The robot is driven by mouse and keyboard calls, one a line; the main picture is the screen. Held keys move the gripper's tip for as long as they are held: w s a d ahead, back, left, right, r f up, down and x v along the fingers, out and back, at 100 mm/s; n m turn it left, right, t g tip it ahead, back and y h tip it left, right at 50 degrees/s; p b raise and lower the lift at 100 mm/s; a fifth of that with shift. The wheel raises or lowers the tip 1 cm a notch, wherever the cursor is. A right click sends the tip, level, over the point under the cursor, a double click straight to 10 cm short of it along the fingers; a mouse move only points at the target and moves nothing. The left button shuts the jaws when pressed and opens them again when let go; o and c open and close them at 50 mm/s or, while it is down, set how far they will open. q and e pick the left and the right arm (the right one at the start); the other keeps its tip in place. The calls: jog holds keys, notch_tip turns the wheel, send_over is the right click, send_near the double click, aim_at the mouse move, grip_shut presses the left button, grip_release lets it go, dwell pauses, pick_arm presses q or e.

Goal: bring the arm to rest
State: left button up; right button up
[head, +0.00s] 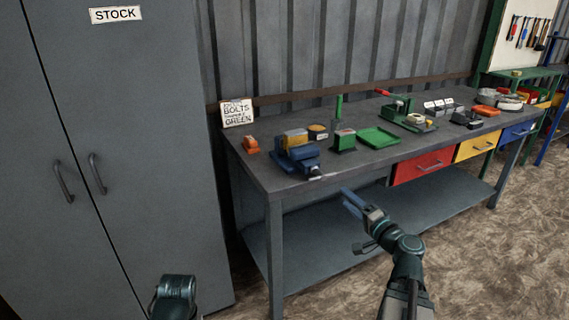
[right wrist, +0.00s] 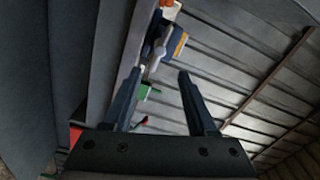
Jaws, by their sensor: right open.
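My right gripper (head: 352,201) is in front of the workbench's front edge in the head view, its fingers pointing up and to the left. In the right wrist view its two fingers (right wrist: 158,95) are apart with nothing between them. It touches nothing that I can see. A dark part of my left arm (head: 175,296) shows at the bottom left of the head view, but its gripper's fingers are not visible.
The grey workbench (head: 385,157) bears a blue vise (head: 297,158), a green tray (head: 380,137) and a green press (head: 407,115). Red (head: 424,166), yellow and blue drawers hang beneath. A grey stock cabinet (head: 120,190) stands left. Floor (head: 480,260) at right is clear.

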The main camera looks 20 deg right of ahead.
jog(key=a+f+n+g+y+p, duration=0.25)
jog(key=a+n+g+p, duration=0.3)
jog(key=a, duration=0.95)
jog(key=a+f+n+g+y+p, duration=0.1)
jog(key=a+n+g+y+p, duration=0.4)
jog(key=a, duration=0.9)
jog(key=s+a+r+n+g+h+p, duration=0.2)
jog(key=s+a+n+g+h+p, duration=0.5)
jog(key=s, duration=0.5)
jog(key=a+g+h+p, duration=0.1)
jog(key=a+h+p, duration=0.1)
jog(key=h+p, duration=0.1)
jog(key=shift+s+r, duration=0.35)
jog(key=shift+s, duration=0.05)
